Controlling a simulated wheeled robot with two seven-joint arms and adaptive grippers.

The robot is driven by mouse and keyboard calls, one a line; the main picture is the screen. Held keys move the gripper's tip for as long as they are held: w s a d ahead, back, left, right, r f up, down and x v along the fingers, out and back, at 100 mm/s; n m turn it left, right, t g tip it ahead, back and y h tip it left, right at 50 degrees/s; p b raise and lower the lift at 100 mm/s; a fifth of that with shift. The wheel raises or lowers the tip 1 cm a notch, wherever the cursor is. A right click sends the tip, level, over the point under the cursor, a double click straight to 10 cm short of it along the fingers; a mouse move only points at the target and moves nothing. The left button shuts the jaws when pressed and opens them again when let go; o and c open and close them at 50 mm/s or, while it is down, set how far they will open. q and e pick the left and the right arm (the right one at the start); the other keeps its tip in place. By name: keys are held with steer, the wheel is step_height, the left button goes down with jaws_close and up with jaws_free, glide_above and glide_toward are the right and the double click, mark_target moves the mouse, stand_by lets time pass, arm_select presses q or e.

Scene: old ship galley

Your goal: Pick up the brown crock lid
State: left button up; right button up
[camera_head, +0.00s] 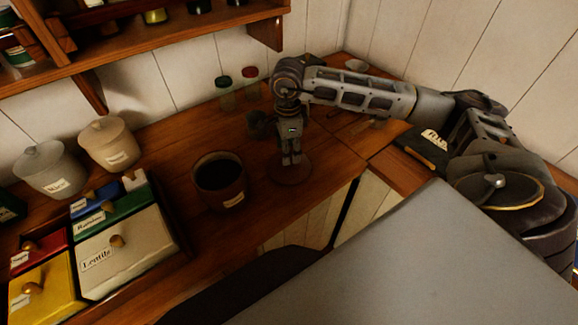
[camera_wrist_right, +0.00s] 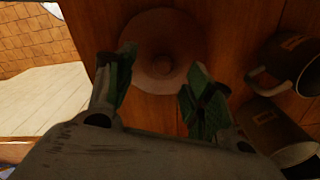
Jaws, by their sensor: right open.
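The brown crock lid (camera_head: 292,176) lies flat on the wooden counter, a dark brown disc partly hidden under my right gripper (camera_head: 291,161). In the right wrist view the lid (camera_wrist_right: 165,23) shows as a round disc with a knob at its middle. My right gripper (camera_wrist_right: 158,92) is open and empty there, pointing down, with its green-padded fingers spread toward either side of the lid. I cannot tell the exact height of the fingertips above it. The brown crock (camera_head: 219,183) stands uncovered and upright to the left, its inside dark. My left gripper is not in view.
Dark mugs (camera_wrist_right: 293,66) lie close to the right of the gripper in the wrist view. Small jars (camera_head: 225,96) stand behind. Labelled drawers (camera_head: 123,255) and pale canisters (camera_head: 108,146) are at the left. The counter's front edge is near the lid.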

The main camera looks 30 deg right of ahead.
mark_target(293, 174)
steer(key=shift+w+d+f+p, duration=0.15)
steer(key=shift+f+p, duration=0.1)
steer(key=shift+f, duration=0.65)
steer(key=shift+w+d+f+p, duration=0.15)
steer(key=shift+f+p, duration=0.1)
steer(key=shift+f, duration=0.65)
steer(key=shift+s+f, duration=0.1)
steer(key=shift+f, duration=0.7)
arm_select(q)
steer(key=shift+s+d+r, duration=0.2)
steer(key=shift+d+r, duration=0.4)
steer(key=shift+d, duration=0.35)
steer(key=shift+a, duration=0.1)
arm_select(e)
steer(key=shift+c, duration=0.9)
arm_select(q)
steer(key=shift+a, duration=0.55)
arm_select(e)
jaws_close()
